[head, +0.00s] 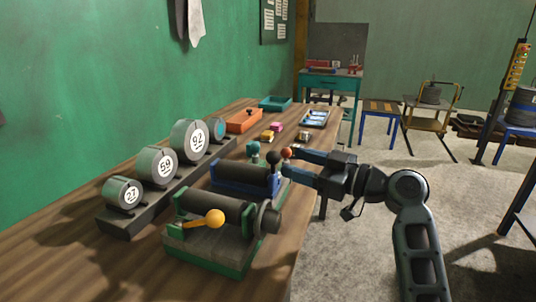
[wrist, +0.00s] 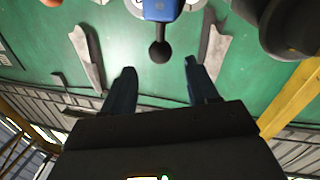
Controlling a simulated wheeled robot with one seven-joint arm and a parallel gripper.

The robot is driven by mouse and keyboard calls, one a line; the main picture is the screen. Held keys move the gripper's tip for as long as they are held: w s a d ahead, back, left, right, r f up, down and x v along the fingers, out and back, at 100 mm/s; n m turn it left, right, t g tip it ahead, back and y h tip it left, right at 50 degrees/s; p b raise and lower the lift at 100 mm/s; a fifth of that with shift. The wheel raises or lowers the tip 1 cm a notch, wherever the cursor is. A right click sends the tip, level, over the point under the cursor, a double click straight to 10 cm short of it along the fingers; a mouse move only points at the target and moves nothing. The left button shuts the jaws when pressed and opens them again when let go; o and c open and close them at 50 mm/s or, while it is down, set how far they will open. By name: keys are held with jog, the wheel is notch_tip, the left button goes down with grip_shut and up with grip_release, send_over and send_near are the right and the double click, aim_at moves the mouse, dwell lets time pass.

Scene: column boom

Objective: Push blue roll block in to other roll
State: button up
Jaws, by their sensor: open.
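The blue roll block (head: 232,188) sits on the wooden bench and carries a dark roll (head: 240,172). A black ball-ended lever (head: 274,158) stands at its right end. The other roll (head: 212,207) lies in a green-ended grey block (head: 208,252) in front, with a gap between the blocks. My gripper (head: 289,162) is open at the blue block's right end, its blue fingers pointing left. In the wrist view, a black ball lever (wrist: 160,50) on a blue part (wrist: 160,9) lies just beyond and between the open fingertips (wrist: 158,70). I cannot tell whether they touch it.
Numbered round weights (head: 158,166) stand in a row on the left. A red ball (head: 287,153) is close to my fingers. Orange and teal trays (head: 275,103) lie farther back.

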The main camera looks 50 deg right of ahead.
aim_at(273, 156)
jog(key=w, duration=0.4)
jog(key=w+a+p, duration=0.1)
jog(key=w, duration=0.2)
jog(key=shift+a, duration=0.1)
jog(key=shift+s, duration=0.1)
grip_shut()
dwell(0.4)
